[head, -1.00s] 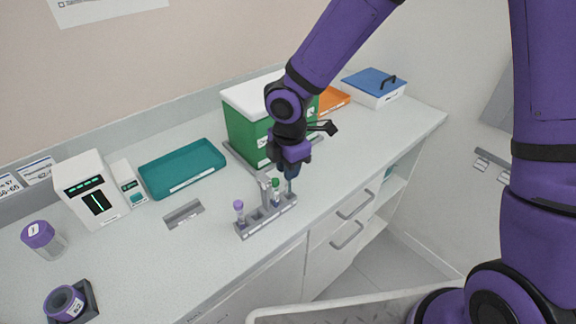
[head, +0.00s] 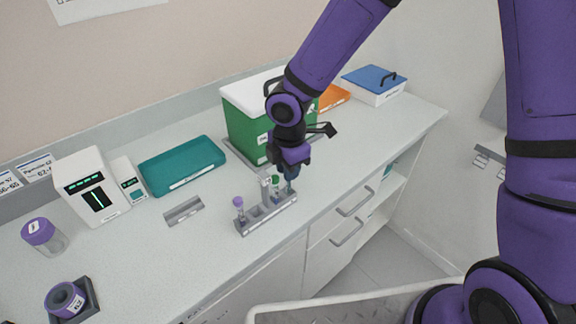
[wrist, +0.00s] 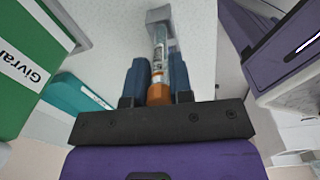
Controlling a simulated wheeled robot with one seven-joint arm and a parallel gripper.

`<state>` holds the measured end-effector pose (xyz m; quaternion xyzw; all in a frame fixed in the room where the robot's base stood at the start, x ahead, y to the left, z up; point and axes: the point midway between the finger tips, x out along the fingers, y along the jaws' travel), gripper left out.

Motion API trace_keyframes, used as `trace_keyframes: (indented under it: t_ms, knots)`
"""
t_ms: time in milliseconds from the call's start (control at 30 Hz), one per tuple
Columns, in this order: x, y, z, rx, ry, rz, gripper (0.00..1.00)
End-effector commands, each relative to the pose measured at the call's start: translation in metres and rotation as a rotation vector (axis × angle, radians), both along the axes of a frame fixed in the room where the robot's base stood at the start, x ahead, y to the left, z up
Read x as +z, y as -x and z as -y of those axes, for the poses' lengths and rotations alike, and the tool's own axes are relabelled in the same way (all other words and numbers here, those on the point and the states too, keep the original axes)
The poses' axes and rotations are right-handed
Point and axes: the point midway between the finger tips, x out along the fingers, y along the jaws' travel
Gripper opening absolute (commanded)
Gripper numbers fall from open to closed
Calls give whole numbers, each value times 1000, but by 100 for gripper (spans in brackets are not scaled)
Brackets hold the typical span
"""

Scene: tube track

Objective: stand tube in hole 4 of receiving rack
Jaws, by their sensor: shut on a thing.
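The grey receiving rack (head: 262,222) stands near the counter's front edge. A purple-capped tube (head: 238,203) stands at its left end and a green-capped tube (head: 275,183) further right. My gripper (head: 291,174) is over the rack's right end, pointing down. In the wrist view, its blue fingers (wrist: 157,82) are shut on an orange-capped tube (wrist: 160,52), with the cap nearest the palm. The tube's far end meets the grey rack block (wrist: 159,14) in the picture. I cannot tell how deep it sits, and the hole numbers are not readable.
A green box with a white lid (head: 248,128) stands close behind my gripper. A teal tray (head: 182,166), a small grey holder (head: 184,211) and white devices (head: 92,188) are to the left. A capped jar (head: 42,238) stands at far left. Bare counter lies left of the rack.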

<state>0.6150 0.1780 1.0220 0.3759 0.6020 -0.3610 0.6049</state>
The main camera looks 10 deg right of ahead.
Motion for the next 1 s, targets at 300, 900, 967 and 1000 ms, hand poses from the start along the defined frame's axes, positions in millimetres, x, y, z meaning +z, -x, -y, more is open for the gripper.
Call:
trace_keyframes:
  t_ms: [300,900,967,1000]
  knots:
    - [0,0,0,0,0,0,3]
    - [-13,0,0,0,0,-1,3]
    - [-13,0,0,0,0,-1,3]
    - [-13,0,0,0,0,0,3]
